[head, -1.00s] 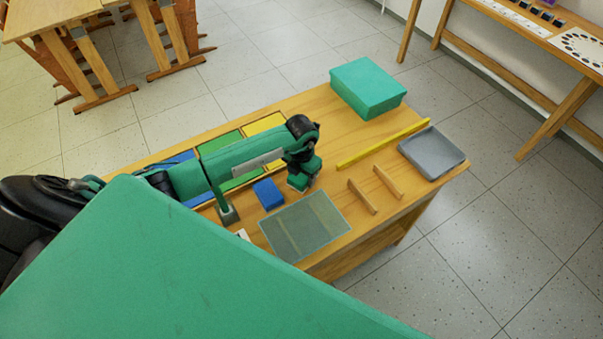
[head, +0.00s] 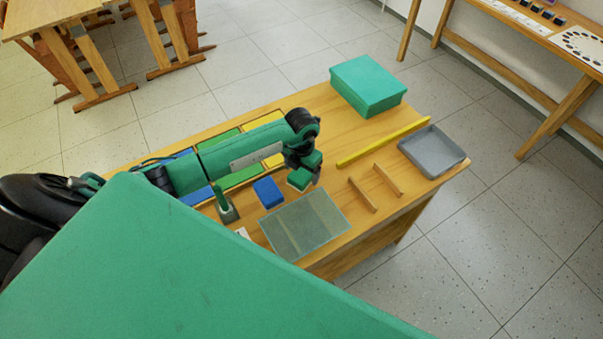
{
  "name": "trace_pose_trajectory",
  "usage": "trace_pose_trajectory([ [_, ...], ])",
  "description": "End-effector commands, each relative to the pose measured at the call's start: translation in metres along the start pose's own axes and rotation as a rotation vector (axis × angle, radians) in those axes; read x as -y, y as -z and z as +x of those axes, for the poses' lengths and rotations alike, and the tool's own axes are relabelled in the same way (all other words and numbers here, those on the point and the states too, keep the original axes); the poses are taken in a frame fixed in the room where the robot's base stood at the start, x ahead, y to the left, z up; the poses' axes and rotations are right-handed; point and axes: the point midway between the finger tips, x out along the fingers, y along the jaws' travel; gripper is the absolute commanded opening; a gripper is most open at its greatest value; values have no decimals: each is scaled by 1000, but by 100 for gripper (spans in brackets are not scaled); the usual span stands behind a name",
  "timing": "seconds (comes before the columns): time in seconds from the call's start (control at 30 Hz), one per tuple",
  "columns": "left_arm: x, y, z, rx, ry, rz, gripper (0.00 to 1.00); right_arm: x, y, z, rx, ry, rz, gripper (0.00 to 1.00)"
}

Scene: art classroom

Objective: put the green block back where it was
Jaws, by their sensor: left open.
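My left gripper (head: 305,176) is open above the table, right of the blue block (head: 268,193) and beyond the translucent mat (head: 306,225). Two small green pieces show at its end and look like its jaws. I cannot make out a separate green block. Blue, green (head: 240,176) and yellow (head: 268,125) panels lie along the table's far left side, partly hidden by my left arm. My right gripper is not in view.
A green box (head: 368,85) stands at the table's far end. A yellow bar (head: 385,143), two wooden strips (head: 363,195) and a grey tray (head: 432,152) lie to the right. A small grey holder (head: 229,213) with a green upright piece stands left of the blue block.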

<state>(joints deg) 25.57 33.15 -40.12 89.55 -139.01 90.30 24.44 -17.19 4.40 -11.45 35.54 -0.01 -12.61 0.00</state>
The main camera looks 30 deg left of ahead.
Motion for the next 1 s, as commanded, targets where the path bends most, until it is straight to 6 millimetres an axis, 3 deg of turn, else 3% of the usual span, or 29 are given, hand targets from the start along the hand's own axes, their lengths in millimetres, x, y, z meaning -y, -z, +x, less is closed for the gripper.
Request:
trace_pose_trajectory([
  [0.3, 0, 0, -67, 4, -2, 2, 80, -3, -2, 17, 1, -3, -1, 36],
  [0.5, 0, 0, -95, 1, -2, 1, 80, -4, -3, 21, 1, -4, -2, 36],
  [1.0, 0, 1, -102, -1, -1, 1, 80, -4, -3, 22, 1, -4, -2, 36],
])
